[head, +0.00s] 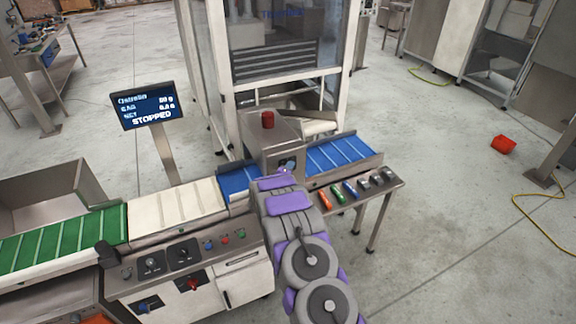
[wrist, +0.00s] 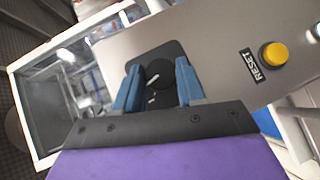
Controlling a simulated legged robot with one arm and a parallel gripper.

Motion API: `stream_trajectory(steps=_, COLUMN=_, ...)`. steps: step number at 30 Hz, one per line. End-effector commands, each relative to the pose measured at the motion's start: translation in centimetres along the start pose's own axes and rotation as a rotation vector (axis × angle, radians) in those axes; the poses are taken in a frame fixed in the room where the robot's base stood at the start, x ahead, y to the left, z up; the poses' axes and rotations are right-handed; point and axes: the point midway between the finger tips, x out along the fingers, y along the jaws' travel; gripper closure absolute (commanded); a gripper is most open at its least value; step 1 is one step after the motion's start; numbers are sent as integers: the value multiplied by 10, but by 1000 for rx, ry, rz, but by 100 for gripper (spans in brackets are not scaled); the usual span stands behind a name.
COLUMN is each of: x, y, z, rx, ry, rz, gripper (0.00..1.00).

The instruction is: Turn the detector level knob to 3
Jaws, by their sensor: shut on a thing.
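The detector level knob (wrist: 159,72) is a dark round knob on a black plate, with a white mark on it. Its scale figures are not readable. My gripper (wrist: 158,86) has its two blue fingers on either side of the knob and is shut on it. In the head view my purple and grey arm reaches the front of the metal detector housing (head: 272,131), and my gripper hides most of the knob there.
A yellow RESET button (wrist: 273,55) sits right of the knob. A red beacon (head: 268,119) tops the housing. Blue belts (head: 345,152) run through it. Several coloured tools lie on a side shelf (head: 388,190). The display (head: 148,106) reads STOPPED.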

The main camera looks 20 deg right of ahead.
Motion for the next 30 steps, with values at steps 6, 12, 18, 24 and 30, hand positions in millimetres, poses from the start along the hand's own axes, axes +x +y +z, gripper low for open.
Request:
stream_trajectory(steps=6, x=-1, y=3, z=4, rx=144, ry=1, rz=-156, gripper=91)
stream_trajectory(steps=12, x=0, y=3, z=5, rx=279, ry=9, rz=-289, gripper=91)
stream_trajectory(steps=18, x=2, y=0, z=6, rx=413, ry=16, rz=-419, gripper=91)
stream_trajectory(steps=24, x=3, y=-2, z=6, rx=486, ry=23, rz=-495, gripper=91)
stream_trajectory(steps=30, x=4, y=-2, z=6, rx=531, ry=26, rz=-542, gripper=91)
